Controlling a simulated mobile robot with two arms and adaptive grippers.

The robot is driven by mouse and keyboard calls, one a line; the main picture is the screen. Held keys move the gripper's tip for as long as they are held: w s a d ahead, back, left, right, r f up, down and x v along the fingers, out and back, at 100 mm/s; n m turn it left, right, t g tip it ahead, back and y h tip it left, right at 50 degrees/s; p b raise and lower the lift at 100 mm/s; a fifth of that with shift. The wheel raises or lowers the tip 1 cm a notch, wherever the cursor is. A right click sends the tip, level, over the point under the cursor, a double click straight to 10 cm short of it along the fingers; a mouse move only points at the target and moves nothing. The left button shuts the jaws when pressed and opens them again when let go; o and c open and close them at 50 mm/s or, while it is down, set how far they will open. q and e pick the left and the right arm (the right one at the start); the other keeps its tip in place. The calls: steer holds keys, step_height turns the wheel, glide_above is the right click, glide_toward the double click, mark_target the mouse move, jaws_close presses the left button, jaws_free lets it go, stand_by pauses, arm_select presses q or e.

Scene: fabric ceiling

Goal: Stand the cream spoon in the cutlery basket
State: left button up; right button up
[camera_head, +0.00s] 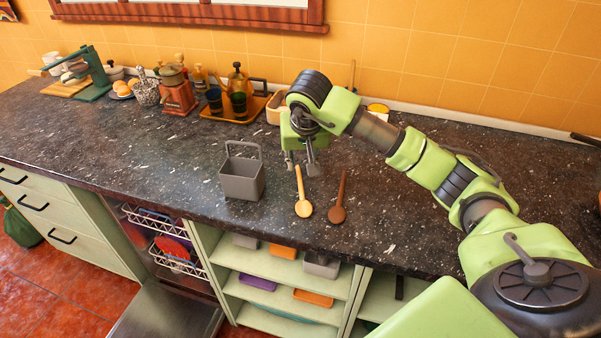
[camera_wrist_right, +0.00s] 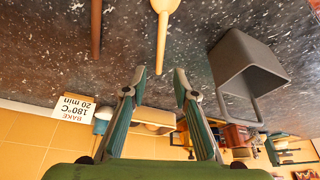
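The cream spoon (camera_head: 303,207) lies on the dark counter, its bowl toward the front edge and its handle pointing back. In the right wrist view its handle (camera_wrist_right: 161,45) ends between my fingertips in the picture. My right gripper (camera_head: 302,168) is open and empty at the handle end; in the right wrist view its two fingers (camera_wrist_right: 159,75) stand apart on either side of the handle. I cannot tell its exact height. The grey cutlery basket (camera_head: 242,186) stands upright left of the spoon; it also shows in the right wrist view (camera_wrist_right: 236,68). My left gripper is not in view.
A brown spoon (camera_head: 338,212) lies just right of the cream spoon. A wooden tray (camera_head: 215,113) with bottles and dark cups stands behind, near the wall. The counter left of the basket is clear. Below is an open dishwasher (camera_head: 165,315) and shelves with containers.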

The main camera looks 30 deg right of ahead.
steer(key=shift+v, duration=2.1)
